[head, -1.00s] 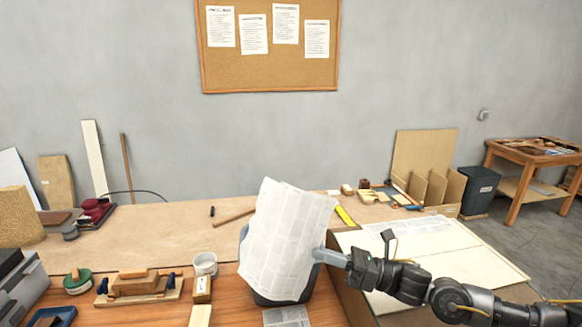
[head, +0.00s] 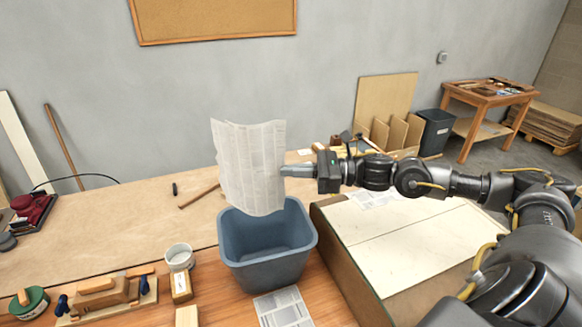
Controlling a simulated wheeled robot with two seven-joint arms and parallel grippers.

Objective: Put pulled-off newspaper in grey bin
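A sheet of newspaper (head: 250,165) hangs upright from my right gripper (head: 290,171), which is shut on its right edge. The sheet's lower edge overlaps the far part of the opening of the grey-blue bin (head: 270,268) in the head view. Whether it dips below the rim I cannot tell. The bin stands on the wooden bench, and the part of its inside that shows looks empty. Another piece of newspaper (head: 283,308) lies flat on the bench in front of the bin. My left gripper is not in view.
A large pale board on a box-like stand (head: 410,240) is right of the bin, with printed paper (head: 374,198) on it. A white cup (head: 179,257), a small wooden block (head: 181,287) and a clamped wooden piece (head: 105,296) stand left. A dark bin (head: 436,132) stands far back.

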